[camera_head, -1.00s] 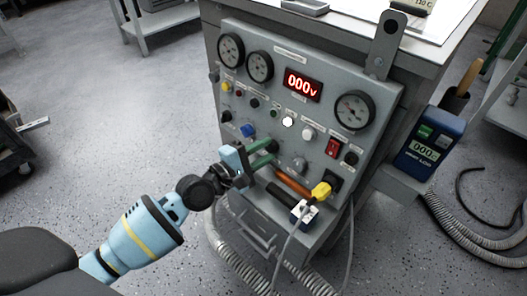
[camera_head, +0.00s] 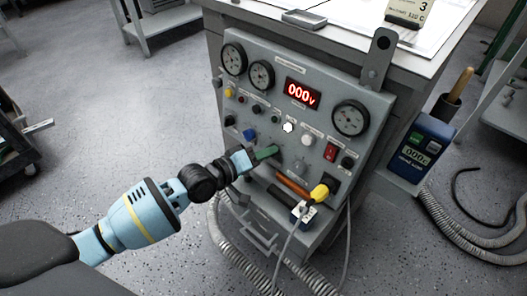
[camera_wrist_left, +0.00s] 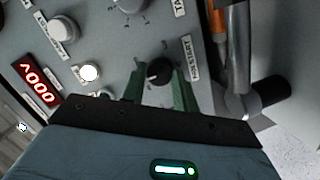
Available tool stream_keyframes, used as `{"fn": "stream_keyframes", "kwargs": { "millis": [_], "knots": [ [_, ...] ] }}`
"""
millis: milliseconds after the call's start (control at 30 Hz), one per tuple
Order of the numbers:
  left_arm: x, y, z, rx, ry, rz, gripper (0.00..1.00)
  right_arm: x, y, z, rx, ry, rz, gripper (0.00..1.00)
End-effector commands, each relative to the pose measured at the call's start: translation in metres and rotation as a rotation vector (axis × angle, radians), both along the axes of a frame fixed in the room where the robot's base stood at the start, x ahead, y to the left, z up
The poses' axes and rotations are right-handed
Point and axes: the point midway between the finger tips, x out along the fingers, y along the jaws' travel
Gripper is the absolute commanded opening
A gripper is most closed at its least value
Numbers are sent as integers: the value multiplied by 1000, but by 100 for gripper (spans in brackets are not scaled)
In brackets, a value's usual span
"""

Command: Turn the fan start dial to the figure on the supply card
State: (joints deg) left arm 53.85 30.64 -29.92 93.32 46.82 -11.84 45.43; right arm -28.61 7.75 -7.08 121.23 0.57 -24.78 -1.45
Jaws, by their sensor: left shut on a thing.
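The fan start dial (camera_wrist_left: 158,72) is a small black knob with a pale pointer mark, beside its "FAN START" label (camera_wrist_left: 188,58) in the left wrist view. The green fingers of my left gripper (camera_wrist_left: 160,88) stand on either side of it and are shut on it. In the head view the left gripper (camera_head: 266,153) reaches the lower middle of the grey panel (camera_head: 345,85) and hides most of the dial. The supply card (camera_head: 408,12) stands on the bench top at the upper right; a "3" shows, but its upper part is cut off. My right gripper is out of view.
A red display (camera_head: 302,94) reads 000 V. A blue meter (camera_head: 421,145) stands at the right. Hoses lie on the floor.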

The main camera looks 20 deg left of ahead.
Motion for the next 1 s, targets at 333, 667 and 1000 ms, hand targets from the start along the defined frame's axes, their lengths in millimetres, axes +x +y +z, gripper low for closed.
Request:
{"fn": "stream_keyframes", "kwargs": {
  "millis": [333,667,1000],
  "knots": [
    [0,-1,5,304,-112,-56,7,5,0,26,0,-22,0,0],
    [0,-2,6,593,-217,-108,7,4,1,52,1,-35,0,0],
    [0,-2,5,891,-324,-164,7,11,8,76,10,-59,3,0]
  ]
}}
